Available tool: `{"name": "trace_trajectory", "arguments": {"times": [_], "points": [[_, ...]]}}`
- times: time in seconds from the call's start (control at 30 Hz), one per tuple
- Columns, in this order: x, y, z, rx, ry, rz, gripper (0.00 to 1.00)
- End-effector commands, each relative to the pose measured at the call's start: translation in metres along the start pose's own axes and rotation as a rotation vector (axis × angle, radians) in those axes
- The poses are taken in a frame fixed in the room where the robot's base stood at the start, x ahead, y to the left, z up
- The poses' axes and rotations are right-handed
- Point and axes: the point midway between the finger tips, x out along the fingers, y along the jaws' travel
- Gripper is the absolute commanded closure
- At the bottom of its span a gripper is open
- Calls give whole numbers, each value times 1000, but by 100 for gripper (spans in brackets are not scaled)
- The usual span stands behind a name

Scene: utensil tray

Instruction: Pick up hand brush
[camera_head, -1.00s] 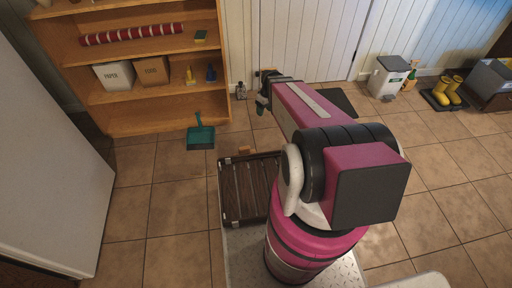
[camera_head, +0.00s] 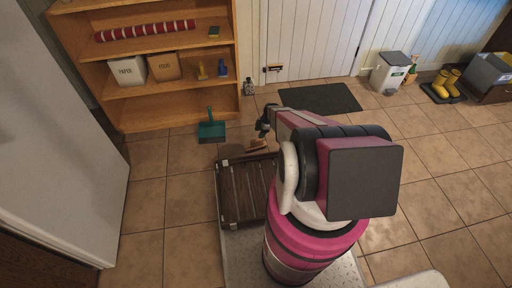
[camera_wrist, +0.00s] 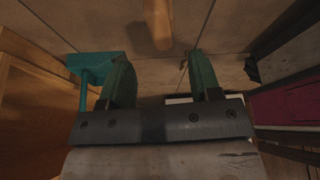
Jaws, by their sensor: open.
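The hand brush appears to be the small tan wooden object (camera_head: 257,145) on the tiled floor, just beyond the slatted tray. Its light wooden handle (camera_wrist: 158,22) shows at the top of the wrist view, cut off by the frame edge. My gripper (camera_head: 264,127) hangs above and close to the brush in the head view. In the wrist view my gripper (camera_wrist: 161,75) has its two green fingers apart with nothing between them. The brush lies ahead of the fingertips. The bristles are too small or dark to make out.
A teal dustpan (camera_head: 211,131) lies left of the brush, before the wooden shelf (camera_head: 180,108); it shows in the wrist view too (camera_wrist: 97,64). The dark slatted tray (camera_head: 222,200) is nearest me. A dark mat (camera_head: 320,98) lies behind.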

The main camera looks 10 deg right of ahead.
Motion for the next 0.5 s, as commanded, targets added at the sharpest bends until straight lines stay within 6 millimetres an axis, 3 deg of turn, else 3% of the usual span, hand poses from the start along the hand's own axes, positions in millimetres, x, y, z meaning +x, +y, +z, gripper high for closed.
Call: {"name": "trace_trajectory", "arguments": {"times": [0.2, 0.5], "points": [[33, 1, 1, 2, 0, -1, 43], [54, 0, 7, 3, 0, 0, 43]]}}
